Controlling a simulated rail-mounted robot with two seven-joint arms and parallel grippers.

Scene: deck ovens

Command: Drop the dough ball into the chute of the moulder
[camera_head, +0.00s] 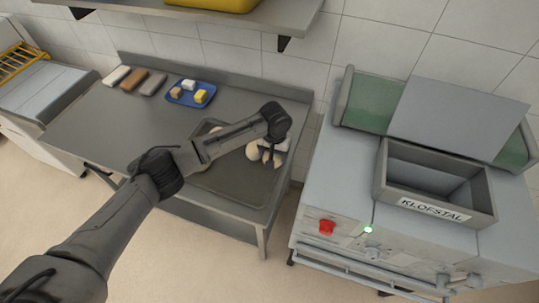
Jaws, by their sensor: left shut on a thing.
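My left arm comes in from the lower left, and its gripper (271,158) is over the right side of the dark tray on the steel table. It is shut on a pale dough ball (277,158), mostly hidden by the fingers. Another pale dough ball (253,152) shows just left of the gripper. The moulder (335,190) stands to the right of the table. Its open grey box-shaped chute (386,185) is on top, with the label KLOFSTAL on the front. My right gripper is not in view.
The dark tray (235,190) lies on the steel table (90,135). A blue tray (181,99) with small blocks and several bars are at the back left. A shelf (235,22) hangs above. A gap separates table and moulder.

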